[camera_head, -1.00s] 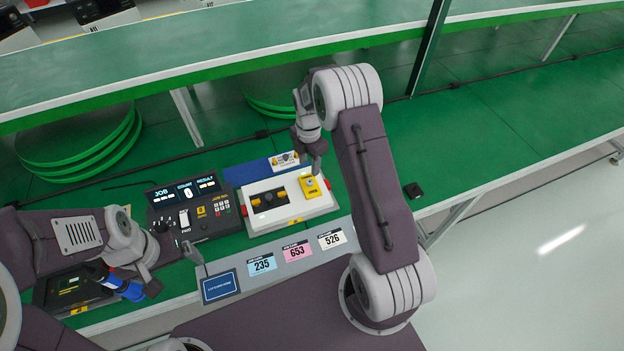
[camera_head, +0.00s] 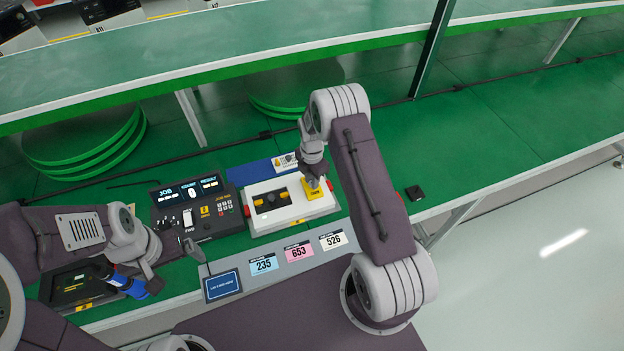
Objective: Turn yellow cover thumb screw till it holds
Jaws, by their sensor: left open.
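The yellow cover (camera_head: 312,193) sits at the right end of a white fixture box (camera_head: 281,220) on the green bench. My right gripper (camera_head: 313,182) points down over the cover, its tips at the thumb screw's place. The gripper hides the screw, and I cannot tell whether the fingers are closed around it. My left gripper (camera_head: 170,266) is open at the lower left, beside a blue cylindrical tool (camera_head: 130,285) near a black tray (camera_head: 75,288). I see nothing held between its fingers.
A dark control panel (camera_head: 196,208) with lit displays stands left of the fixture. Number cards (camera_head: 299,252) and a blue-framed card (camera_head: 223,285) lie on the grey front strip. The bench further right is clear.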

